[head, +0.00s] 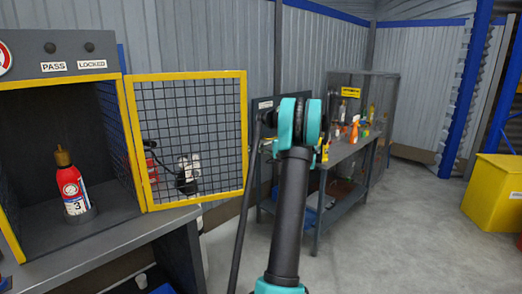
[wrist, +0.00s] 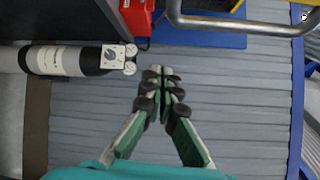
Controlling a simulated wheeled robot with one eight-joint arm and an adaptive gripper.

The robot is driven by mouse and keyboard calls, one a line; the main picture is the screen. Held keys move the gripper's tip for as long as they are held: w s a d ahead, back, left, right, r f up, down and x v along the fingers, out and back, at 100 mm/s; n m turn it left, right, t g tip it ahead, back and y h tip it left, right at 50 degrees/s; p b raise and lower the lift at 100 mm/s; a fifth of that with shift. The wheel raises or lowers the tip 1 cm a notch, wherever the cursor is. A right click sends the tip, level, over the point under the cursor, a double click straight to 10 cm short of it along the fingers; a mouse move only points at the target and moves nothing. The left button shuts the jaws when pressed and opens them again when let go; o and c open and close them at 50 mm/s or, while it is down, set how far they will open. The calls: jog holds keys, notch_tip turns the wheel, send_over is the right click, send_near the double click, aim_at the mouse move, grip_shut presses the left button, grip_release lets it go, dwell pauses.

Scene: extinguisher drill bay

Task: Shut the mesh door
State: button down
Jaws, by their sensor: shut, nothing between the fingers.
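The mesh door (head: 241,130) has a yellow frame and dark wire mesh. It stands open, swung out to the right from the grey cabinet (head: 60,62), with its hinge side at the cabinet's right edge. The cabinet front is open, and a red extinguisher (head: 72,185) marked 3 stands upright inside. In the head view my arm rises just right of the door's free edge, apart from it in the picture; its fingers are hidden there. In the wrist view my gripper (wrist: 163,73) is shut and empty, its fingertips together. The mesh door cannot be made out clearly in that view.
A grey workbench (head: 345,150) with bottles and a mesh cage stands behind at the right. A yellow bin (head: 495,190) is at the far right, with clear floor (head: 395,230) between. The wrist view shows a white-and-black cylinder (wrist: 75,60) and a grey bent tube (wrist: 210,22).

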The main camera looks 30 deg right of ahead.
aim_at(247, 150)
jog(key=shift+s+a+r, duration=0.15)
jog(key=shift+s+a, duration=0.5)
jog(key=shift+a, duration=0.15)
jog(key=shift+s+a+r, duration=0.15)
jog(key=shift+s+a, duration=0.45)
jog(key=shift+a, duration=0.2)
